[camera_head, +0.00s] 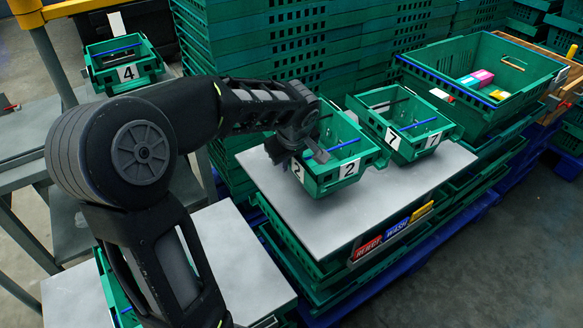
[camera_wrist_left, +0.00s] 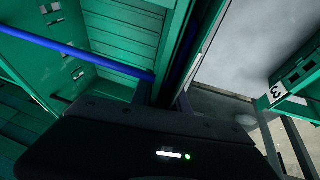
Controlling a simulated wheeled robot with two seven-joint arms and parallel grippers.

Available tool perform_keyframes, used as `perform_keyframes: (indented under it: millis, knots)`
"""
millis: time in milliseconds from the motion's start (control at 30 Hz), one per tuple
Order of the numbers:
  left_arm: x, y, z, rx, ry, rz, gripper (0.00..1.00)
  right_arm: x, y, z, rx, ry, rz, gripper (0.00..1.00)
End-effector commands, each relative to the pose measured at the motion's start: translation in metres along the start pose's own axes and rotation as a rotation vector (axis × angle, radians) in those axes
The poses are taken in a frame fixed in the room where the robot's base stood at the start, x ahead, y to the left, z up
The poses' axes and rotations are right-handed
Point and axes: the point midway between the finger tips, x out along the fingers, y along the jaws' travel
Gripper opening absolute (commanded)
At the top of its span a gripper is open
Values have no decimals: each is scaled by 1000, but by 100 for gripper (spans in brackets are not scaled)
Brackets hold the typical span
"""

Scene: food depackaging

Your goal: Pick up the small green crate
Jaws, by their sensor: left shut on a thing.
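A small green crate (camera_head: 327,180) with white labels marked 2 and a blue bar across it is at the front of the grey tabletop (camera_head: 400,199). My left gripper (camera_head: 302,157) is at its left wall, with the arm reaching over from the left. In the left wrist view the gripper (camera_wrist_left: 170,95) is shut on the crate's wall (camera_wrist_left: 178,45), and the crate's inside and blue bar (camera_wrist_left: 75,52) show at left. I cannot tell whether the crate's base touches the tabletop. My right gripper is not in view.
A similar crate (camera_head: 424,144) marked 7 stands close on the right. Behind it a large green crate (camera_head: 440,80) holds small coloured boxes. Stacked green crates (camera_head: 245,50) rise behind. Crate 4 (camera_head: 127,75) stands at left. The tabletop's front right is clear.

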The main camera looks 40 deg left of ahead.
Motion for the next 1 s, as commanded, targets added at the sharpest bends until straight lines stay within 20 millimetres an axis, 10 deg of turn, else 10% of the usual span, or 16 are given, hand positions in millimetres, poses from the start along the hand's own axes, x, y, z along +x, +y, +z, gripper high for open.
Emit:
perform_keyframes:
  millis: [333,1000]
  knots:
    - [-54,11,-22,-2,2,5,0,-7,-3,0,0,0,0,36]
    - [-57,11,-24,0,1,3,0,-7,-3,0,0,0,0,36]
